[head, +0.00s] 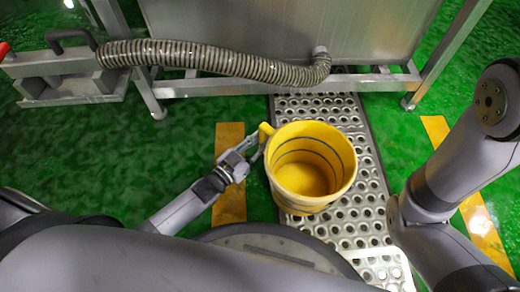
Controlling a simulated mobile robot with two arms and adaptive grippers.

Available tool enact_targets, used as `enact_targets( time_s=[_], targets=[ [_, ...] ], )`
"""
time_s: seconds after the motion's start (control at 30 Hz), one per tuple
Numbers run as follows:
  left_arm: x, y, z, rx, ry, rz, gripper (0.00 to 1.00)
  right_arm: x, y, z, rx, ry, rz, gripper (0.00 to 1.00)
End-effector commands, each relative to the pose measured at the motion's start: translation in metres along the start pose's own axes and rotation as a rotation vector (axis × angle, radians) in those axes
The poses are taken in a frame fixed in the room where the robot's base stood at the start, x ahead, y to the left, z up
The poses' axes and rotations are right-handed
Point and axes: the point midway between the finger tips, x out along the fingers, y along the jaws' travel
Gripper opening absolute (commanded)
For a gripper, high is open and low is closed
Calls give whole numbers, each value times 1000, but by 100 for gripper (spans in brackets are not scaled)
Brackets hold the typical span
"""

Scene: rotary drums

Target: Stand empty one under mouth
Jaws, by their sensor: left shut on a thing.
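A yellow bucket (333,140) with a dark line around its inside is at the middle of the head view, over the perforated metal strip. It looks empty inside. Its handle or lug sticks out at the upper left. My left gripper (254,146) is shut on the bucket at that left side. I cannot tell whether the bucket's bottom touches the strip or hangs above it. My right arm is at the right edge, and its gripper is out of the frame. No drum mouth is clearly visible.
A steel frame with a large metal panel (290,30) stands at the back, with legs on the green floor. A ribbed hose (210,58) runs along it to a unit (65,75) at the left. The perforated strip (300,104) runs under it. Yellow floor stripes (229,135) lie on both sides.

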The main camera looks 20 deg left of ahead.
Motion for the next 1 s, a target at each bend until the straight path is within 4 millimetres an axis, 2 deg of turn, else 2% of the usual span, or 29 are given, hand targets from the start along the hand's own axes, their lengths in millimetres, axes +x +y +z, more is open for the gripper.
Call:
enact_targets(
  time_s=[0.2,0.6,0.63,0.9,1.0],
  targets=[
    [1,0,33,-3,4,0,0,-21,-5,-11,-1,9,-2,40],
    [1,0,36,-3,3,0,0,-22,-6,-11,-1,9,-3,40],
    [0,0,38,0,-1,0,19,-22,-6,-11,-1,9,-3,40],
    [0,0,37,0,-2,0,37,-21,-6,-11,0,9,-3,40],
    [0,0,37,0,-1,0,38,-21,-6,-11,0,9,-3,40]
  ],
)
